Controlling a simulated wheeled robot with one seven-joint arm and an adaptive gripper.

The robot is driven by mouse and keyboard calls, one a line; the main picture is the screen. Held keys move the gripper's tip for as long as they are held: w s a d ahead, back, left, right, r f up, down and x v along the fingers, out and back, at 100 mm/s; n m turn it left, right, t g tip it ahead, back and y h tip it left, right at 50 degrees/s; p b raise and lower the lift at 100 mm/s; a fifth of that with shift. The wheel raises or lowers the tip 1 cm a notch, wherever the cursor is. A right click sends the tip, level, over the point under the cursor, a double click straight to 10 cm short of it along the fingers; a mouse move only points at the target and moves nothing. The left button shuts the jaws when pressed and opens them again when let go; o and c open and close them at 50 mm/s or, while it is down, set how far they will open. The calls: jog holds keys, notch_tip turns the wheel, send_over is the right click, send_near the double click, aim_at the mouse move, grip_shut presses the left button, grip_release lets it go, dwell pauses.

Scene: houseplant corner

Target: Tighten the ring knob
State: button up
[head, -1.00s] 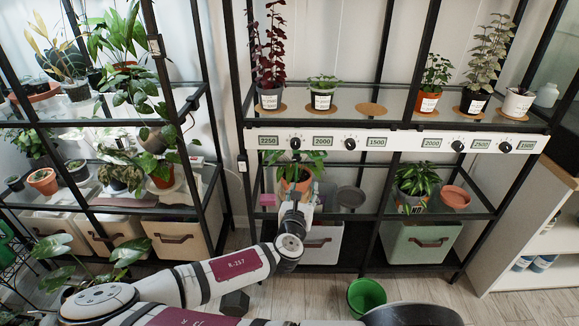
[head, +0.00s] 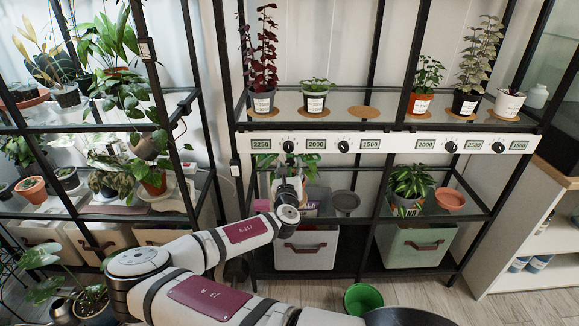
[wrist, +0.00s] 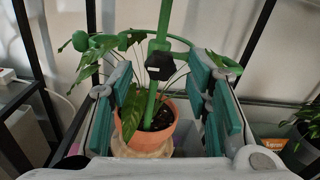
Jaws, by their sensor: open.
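The ring knob (wrist: 158,66) is a small black block on a green upright stake (wrist: 152,105) in the wrist view. A green ring (wrist: 110,42) sits at about its height. The stake stands in a terracotta pot (wrist: 160,140) with a leafy plant (wrist: 135,110), on a pale round base. My gripper (wrist: 168,90) is open, its teal pads left and right of the stake and knob, with gaps showing on both sides. In the head view my gripper (head: 285,183) is in front of the plant (head: 300,160) on the middle shelf; the pot and knob are mostly hidden there.
A shelf panel with dials (head: 343,146) runs above the plant. A grey saucer (head: 346,201) and another potted plant (head: 411,181) stand to the right on the shelf. Black posts frame the bay. A green bucket (head: 362,298) is on the floor.

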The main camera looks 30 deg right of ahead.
jog(key=shift+x, duration=1.05)
grip_shut()
